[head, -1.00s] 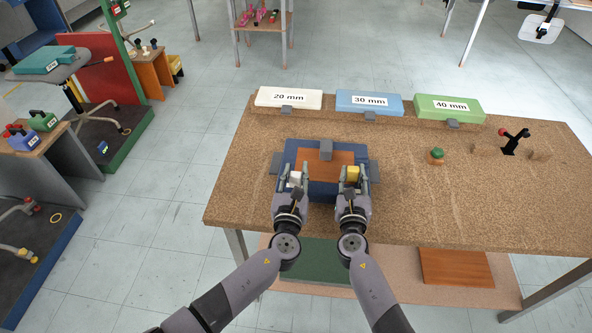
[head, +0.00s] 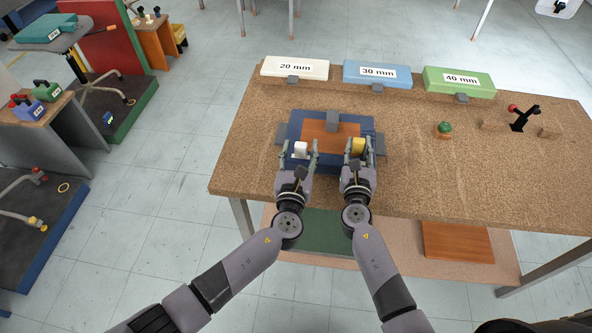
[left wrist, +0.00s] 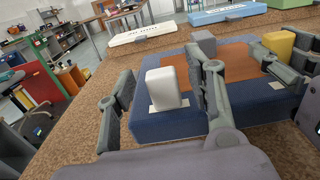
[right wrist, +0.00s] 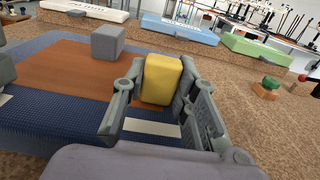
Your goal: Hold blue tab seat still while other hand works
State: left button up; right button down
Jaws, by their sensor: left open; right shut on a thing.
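The blue seat (head: 297,126) with a brown panel (head: 320,134) lies on the cork-topped bench. A white block (head: 300,149) stands near its left front and a yellow block (head: 358,146) near its right front. My left gripper (head: 298,150) is open, its fingers on either side of the white block; the left wrist view shows gaps beside that block (left wrist: 165,87). My right gripper (head: 357,149) is shut on the yellow block, which also shows between the fingers in the right wrist view (right wrist: 161,80). The fingers partly hide the seat's front edge.
A grey block (head: 332,121) sits at the seat's far edge. White (head: 294,67), blue (head: 377,74) and green (head: 459,82) labelled blocks line the bench's back. A green knob (head: 444,128) and a black fixture (head: 521,119) stand right. The bench (head: 450,175) is clear at front right.

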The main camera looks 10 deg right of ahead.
pick_arm(q)
jog(key=v, duration=0.9)
jog(key=shift+s, duration=0.35)
jog(key=shift+a, duration=0.1)
pick_arm(e)
jog(key=c, duration=1.2)
grip_release()
jog(key=shift+s, duration=0.1)
jog(key=v, duration=1.2)
